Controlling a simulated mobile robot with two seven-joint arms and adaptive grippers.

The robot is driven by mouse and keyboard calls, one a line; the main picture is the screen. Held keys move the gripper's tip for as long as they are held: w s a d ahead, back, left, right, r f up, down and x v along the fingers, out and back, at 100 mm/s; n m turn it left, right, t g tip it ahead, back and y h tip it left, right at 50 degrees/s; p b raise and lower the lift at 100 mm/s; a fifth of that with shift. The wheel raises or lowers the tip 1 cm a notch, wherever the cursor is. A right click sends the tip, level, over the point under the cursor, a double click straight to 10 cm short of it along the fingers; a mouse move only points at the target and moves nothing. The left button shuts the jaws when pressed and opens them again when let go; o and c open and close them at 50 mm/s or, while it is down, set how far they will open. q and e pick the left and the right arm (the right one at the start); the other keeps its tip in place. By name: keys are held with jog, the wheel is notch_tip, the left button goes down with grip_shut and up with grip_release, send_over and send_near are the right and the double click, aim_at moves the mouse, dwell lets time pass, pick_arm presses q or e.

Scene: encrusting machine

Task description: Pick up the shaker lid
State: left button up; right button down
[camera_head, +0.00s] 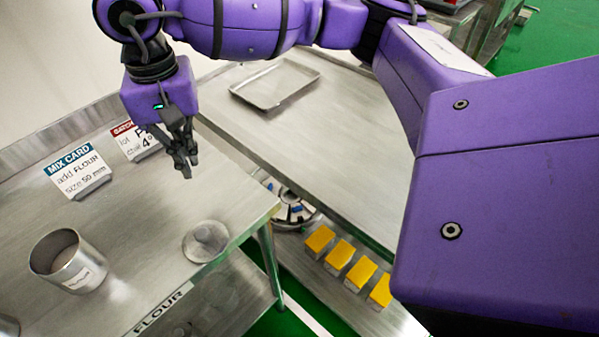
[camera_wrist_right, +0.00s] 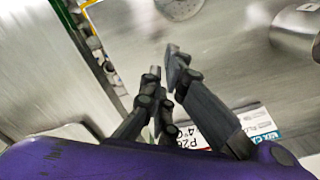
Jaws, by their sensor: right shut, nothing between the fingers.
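The shaker lid (camera_head: 206,241), a round metal piece with a raised dome, lies near the right edge of the steel table. In the right wrist view the lid (camera_wrist_right: 180,7) is cut off by the top edge. My right gripper (camera_head: 187,168) is shut and empty, above the table and apart from the lid, which is lower in the head view. Its dark fingers also show in the right wrist view (camera_wrist_right: 163,65). A metal shaker cup (camera_head: 68,262) with a pale label stands left of the lid. My left gripper is not in view.
A "MIX CARD" sign (camera_head: 77,172) and a red-headed card (camera_head: 135,140) stand at the table's back. A bench to the right holds an empty tray (camera_head: 275,84). Several yellow-topped blocks (camera_head: 340,254) sit lower down. The table around the lid is clear.

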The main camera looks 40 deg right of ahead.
aim_at(204, 238)
jog(key=f, duration=0.9)
jog(key=shift+a+f+p, duration=0.3)
jog(key=shift+f, duration=0.05)
jog(key=shift+s+a+f+p, duration=0.1)
jog(key=shift+s+a+p, duration=0.25)
jog(key=shift+s, duration=0.3)
jog(key=shift+s+a+p, duration=0.2)
jog(key=shift+s+a, duration=0.25)
jog(key=shift+s, duration=0.15)
jog(key=shift+s+a, duration=0.1)
jog(key=shift+s, duration=0.15)
jog(key=shift+s+a+f, duration=0.1)
jog(key=shift+s+f, duration=0.05)
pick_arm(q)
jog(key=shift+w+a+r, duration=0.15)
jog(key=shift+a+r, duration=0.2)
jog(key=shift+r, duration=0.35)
